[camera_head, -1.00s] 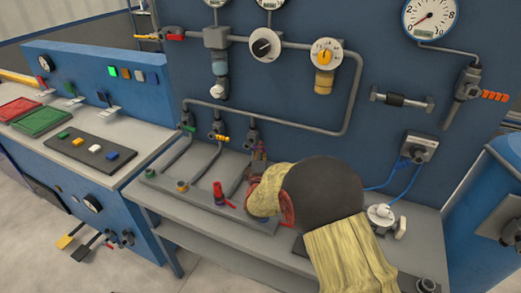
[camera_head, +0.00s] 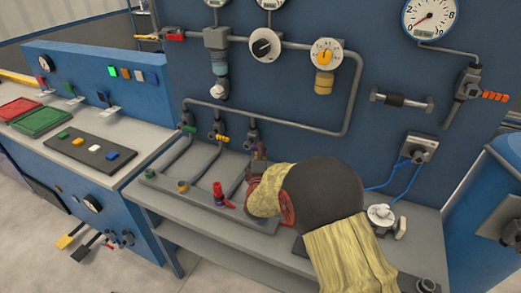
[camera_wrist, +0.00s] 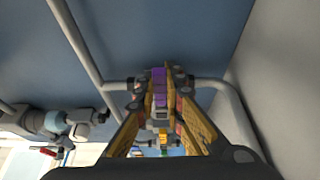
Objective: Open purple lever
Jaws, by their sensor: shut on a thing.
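The purple lever (camera_wrist: 159,86) shows in the wrist view between the tips of my gripper (camera_wrist: 160,95). The gripper's yellow fingers are closed on the lever from both sides. In the head view a small purple part of the lever (camera_head: 259,151) shows at the end of the lower pipe, just above my arm.
A green-handled valve (camera_head: 188,128) and a yellow-handled valve (camera_head: 220,138) sit left of the lever on the same pipe. A red upright part (camera_head: 218,190) stands on the grey bench close to my arm. Blue cables (camera_head: 385,186) hang at the right.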

